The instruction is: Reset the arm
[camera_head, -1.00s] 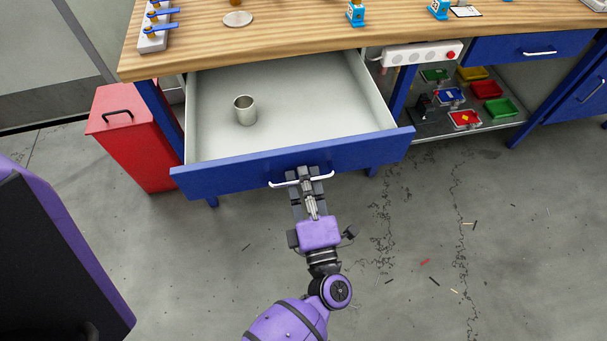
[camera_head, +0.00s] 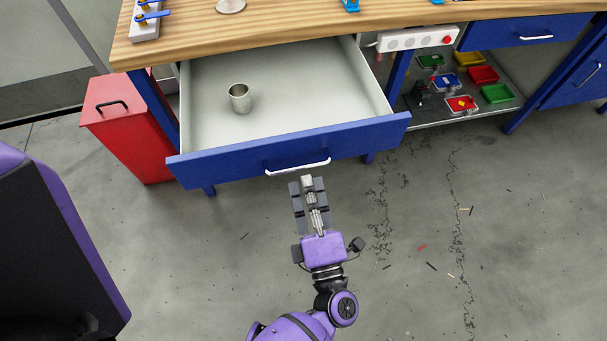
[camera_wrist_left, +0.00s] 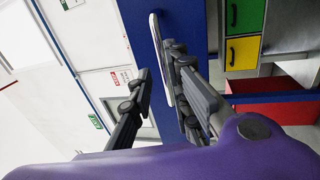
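My left gripper (camera_head: 308,183) is just in front of the pulled-out blue drawer (camera_head: 200,165), below its white handle (camera_head: 298,167). In the head view a small gap shows between the fingertips and the handle. In the left wrist view the two fingers (camera_wrist_left: 158,62) stand apart with nothing held, and the handle (camera_wrist_left: 155,40) shows beyond them. A metal cup (camera_head: 240,99) stands upright inside the drawer, left of its middle. My right gripper is not in view.
The wooden worktop (camera_head: 290,24) is above the drawer. A red bin (camera_head: 125,130) stands left of it. Right of it, a white power strip (camera_head: 417,39) hangs above a shelf with coloured trays (camera_head: 496,93). The floor in front is open, with small scraps.

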